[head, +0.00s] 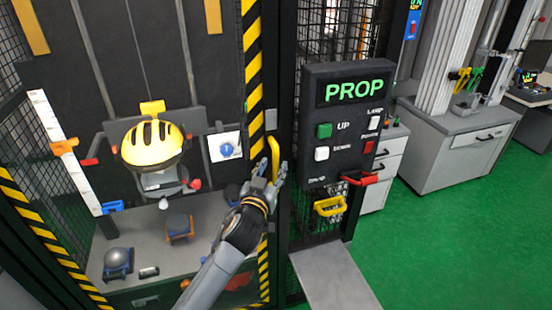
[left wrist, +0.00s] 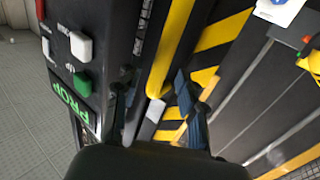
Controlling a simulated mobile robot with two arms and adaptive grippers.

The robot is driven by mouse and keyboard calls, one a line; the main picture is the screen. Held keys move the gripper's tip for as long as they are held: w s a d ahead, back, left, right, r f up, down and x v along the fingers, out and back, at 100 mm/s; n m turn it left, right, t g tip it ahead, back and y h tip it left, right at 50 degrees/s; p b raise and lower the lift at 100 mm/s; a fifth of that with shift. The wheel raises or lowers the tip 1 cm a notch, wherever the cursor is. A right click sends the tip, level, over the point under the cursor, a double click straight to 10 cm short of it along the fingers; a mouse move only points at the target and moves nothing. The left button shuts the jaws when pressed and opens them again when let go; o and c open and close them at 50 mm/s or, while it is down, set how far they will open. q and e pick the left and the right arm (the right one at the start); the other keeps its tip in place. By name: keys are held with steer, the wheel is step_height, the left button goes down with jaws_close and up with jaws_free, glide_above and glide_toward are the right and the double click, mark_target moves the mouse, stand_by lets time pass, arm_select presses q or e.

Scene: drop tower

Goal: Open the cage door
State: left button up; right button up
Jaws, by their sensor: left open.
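The cage door (head: 253,70) has a black-and-yellow striped edge and appears closed in its frame. Its yellow handle (head: 274,152) stands upright on that edge. My left gripper (head: 268,178) is open at the lower part of the handle. In the left wrist view, the yellow handle (left wrist: 171,50) runs between the two fingers of my left gripper (left wrist: 158,105), with one finger to each side. I cannot tell whether either finger touches it. The striped door edge (left wrist: 226,32) is behind. My right gripper is not in view.
A dark control panel (head: 343,125) reading PROP, with several buttons and a red lever (head: 362,179), stands close right of the handle. Inside the cage, a yellow helmet (head: 153,143) sits on a stand. Green floor (head: 440,230) is clear at right.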

mark_target(275, 164)
arm_select(q)
steer(key=shift+x, duration=1.65)
jaws_close()
